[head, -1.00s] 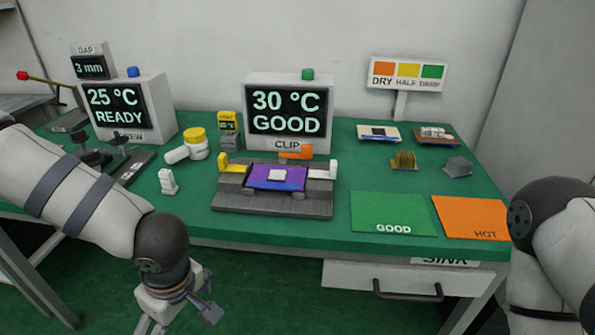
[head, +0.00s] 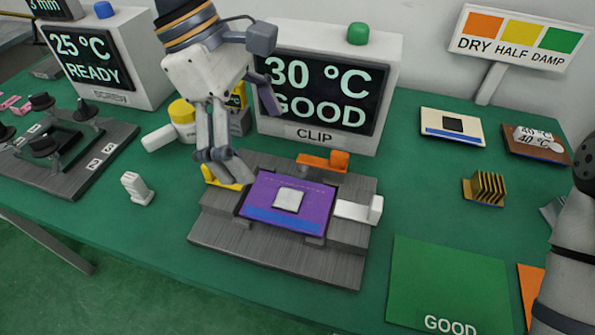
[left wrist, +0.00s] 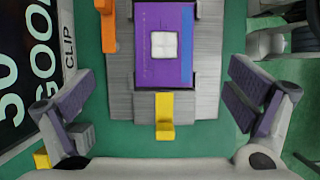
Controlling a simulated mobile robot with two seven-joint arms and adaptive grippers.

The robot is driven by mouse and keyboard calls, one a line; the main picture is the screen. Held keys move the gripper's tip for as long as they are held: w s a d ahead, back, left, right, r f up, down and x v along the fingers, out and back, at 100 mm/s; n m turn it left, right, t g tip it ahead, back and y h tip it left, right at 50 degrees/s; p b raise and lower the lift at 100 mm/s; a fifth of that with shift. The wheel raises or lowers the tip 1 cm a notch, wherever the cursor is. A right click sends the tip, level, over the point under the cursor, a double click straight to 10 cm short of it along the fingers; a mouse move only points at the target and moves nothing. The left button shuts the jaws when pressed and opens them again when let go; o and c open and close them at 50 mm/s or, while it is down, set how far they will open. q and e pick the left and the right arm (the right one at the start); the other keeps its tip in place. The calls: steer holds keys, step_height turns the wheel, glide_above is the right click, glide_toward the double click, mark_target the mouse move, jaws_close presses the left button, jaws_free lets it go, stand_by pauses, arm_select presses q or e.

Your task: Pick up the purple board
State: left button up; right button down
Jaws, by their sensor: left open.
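The purple board (head: 289,202), with a pale square chip on top and a blue strip along its near edge, lies flat on the grey clip fixture (head: 275,257). A white lever (head: 358,209) is at its right, an orange lever (head: 322,162) behind it, and a yellow lever (head: 225,177) at its left. My left gripper (head: 222,160) is over the yellow lever, left of the board. In the left wrist view the board (left wrist: 148,66) and yellow lever (left wrist: 164,112) lie between the wide-apart fingers of the gripper (left wrist: 160,101), which is open and empty. My right gripper is out of view.
The CLIP display (head: 322,92) stands right behind the fixture. A green GOOD mat (head: 448,282) lies at the right. The screw fixture (head: 65,155) and a white clip-like piece (head: 137,188) are at the left. Several small parts sit at the back right.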

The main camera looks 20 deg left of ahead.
mark_target(289, 199)
arm_select(q)
steer(key=x, duration=0.6)
steer(key=b+x, duration=0.1)
steer(key=x, duration=0.2)
steer(key=shift+s+a+f, duration=0.1)
steer(key=shift+s+f, duration=0.3)
steer(key=shift+f, duration=0.05)
steer(key=shift+w+f, duration=0.1)
steer(key=shift+f, duration=0.2)
steer(key=c, duration=1.3)
